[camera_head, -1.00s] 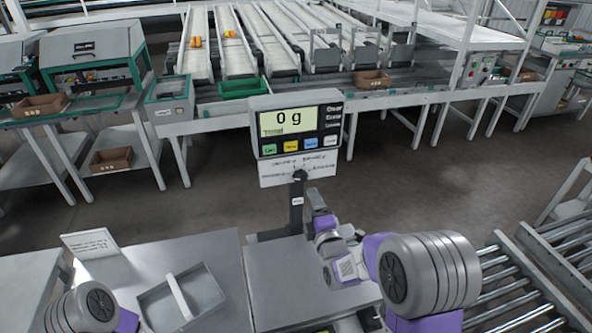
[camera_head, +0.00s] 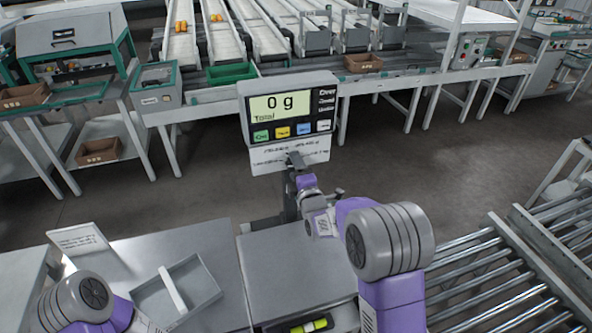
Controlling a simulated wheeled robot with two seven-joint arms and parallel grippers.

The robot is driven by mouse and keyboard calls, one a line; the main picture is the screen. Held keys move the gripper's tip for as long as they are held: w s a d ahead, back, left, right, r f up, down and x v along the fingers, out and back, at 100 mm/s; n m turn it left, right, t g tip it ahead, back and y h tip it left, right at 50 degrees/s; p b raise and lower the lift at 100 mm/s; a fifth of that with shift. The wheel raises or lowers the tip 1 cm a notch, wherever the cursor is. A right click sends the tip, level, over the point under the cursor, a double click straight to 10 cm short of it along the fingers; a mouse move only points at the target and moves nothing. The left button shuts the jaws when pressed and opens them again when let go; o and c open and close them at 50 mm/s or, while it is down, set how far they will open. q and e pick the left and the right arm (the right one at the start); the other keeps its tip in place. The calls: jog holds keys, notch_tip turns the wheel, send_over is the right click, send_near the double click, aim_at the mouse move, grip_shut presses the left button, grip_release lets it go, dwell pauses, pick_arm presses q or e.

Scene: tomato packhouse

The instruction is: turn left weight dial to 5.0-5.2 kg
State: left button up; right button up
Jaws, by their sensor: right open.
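The scale's display head (camera_head: 290,108) stands on a post in the middle and reads 0 g, with a row of coloured buttons. Below it is a white plate (camera_head: 268,156) with small printed marks, too small to read. The dial on this plate is largely hidden by my right gripper (camera_head: 293,163), so its setting cannot be read. That gripper is open, right in front of the plate's lower middle; whether it touches the dial I cannot tell. My left arm shows at the bottom left, but its gripper is out of view.
The bare scale platform (camera_head: 290,270) lies below the post. To its left are a grey tray (camera_head: 205,290) with a divider and a printed card (camera_head: 78,240). A roller conveyor (camera_head: 500,290) runs at the right. Sorting lanes and a green bin (camera_head: 232,74) stand behind.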

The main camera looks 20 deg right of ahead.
jog(key=shift+c, duration=0.5)
jog(key=c, duration=0.9)
jog(key=shift+c, duration=0.2)
